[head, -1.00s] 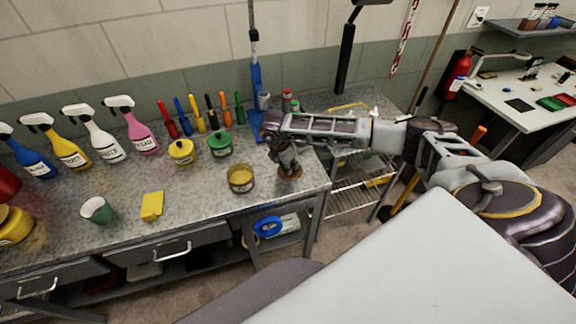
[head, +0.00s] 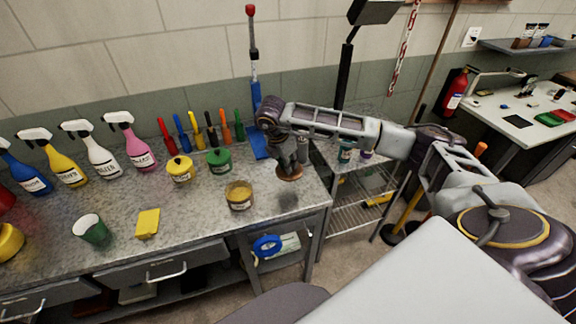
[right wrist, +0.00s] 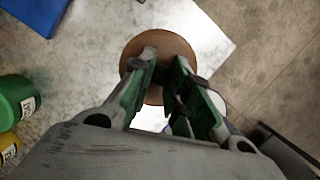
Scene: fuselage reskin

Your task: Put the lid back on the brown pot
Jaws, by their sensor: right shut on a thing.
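The brown pot (head: 239,195) stands open on the grey workbench, with yellowish contents showing and a pale label on its front. Its lid is a round brown disc (head: 289,175), held in my right gripper (head: 289,164) to the right of the pot. The lid hangs above the bench, with a dark shadow below it. In the right wrist view the lid (right wrist: 160,50) lies beyond my right gripper's fingers (right wrist: 163,78), which are shut on it; the fingers hide where they grip. My left gripper is not in view.
A green pot (head: 219,161) and a yellow pot (head: 180,169), both lidded, stand behind and left of the brown pot. Several coloured tools and spray bottles line the back.

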